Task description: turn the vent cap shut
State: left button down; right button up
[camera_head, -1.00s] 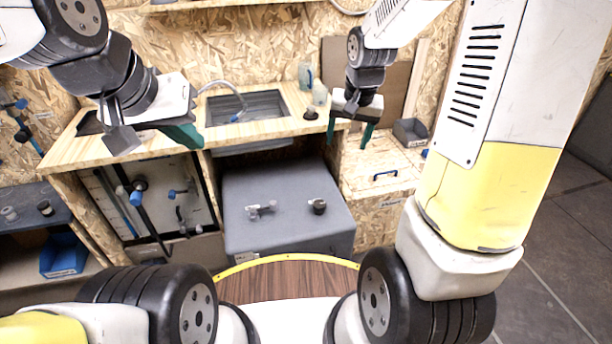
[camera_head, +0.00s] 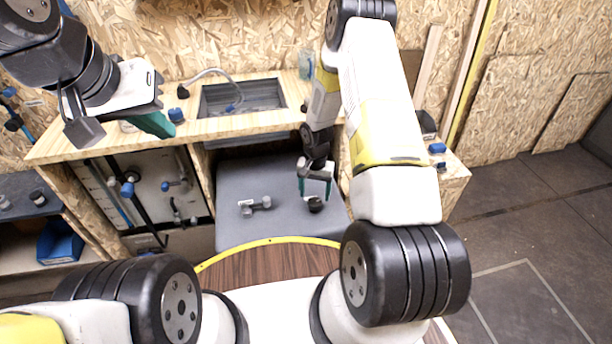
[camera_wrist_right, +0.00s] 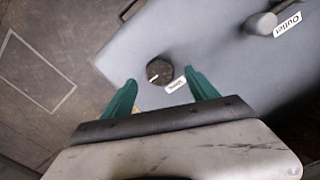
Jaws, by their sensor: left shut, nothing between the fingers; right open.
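The vent cap (camera_head: 315,205) is a black knob on top of the grey tank (camera_head: 232,229). In the right wrist view the cap (camera_wrist_right: 159,72) has a white mark on its top, and a label reading "Vent" (camera_wrist_right: 176,84) lies beside it. My right gripper (camera_head: 316,190) is open just above the cap; in its wrist view its green fingertips (camera_wrist_right: 160,84) stand on either side of the cap, which sits slightly beyond them. Whether they touch it cannot be told. My left gripper (camera_head: 160,126) is shut and empty, high at the left above the counter.
A grey outlet valve (camera_head: 255,206) stands on the tank left of the cap; its label (camera_wrist_right: 287,24) shows in the wrist view. The wooden counter with the sink (camera_head: 242,97) is behind. A blue bin (camera_head: 60,247) sits at the left.

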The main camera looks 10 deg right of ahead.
aim_at(315, 202)
jog(key=shift+f, duration=2)
jog(key=c, duration=1.4)
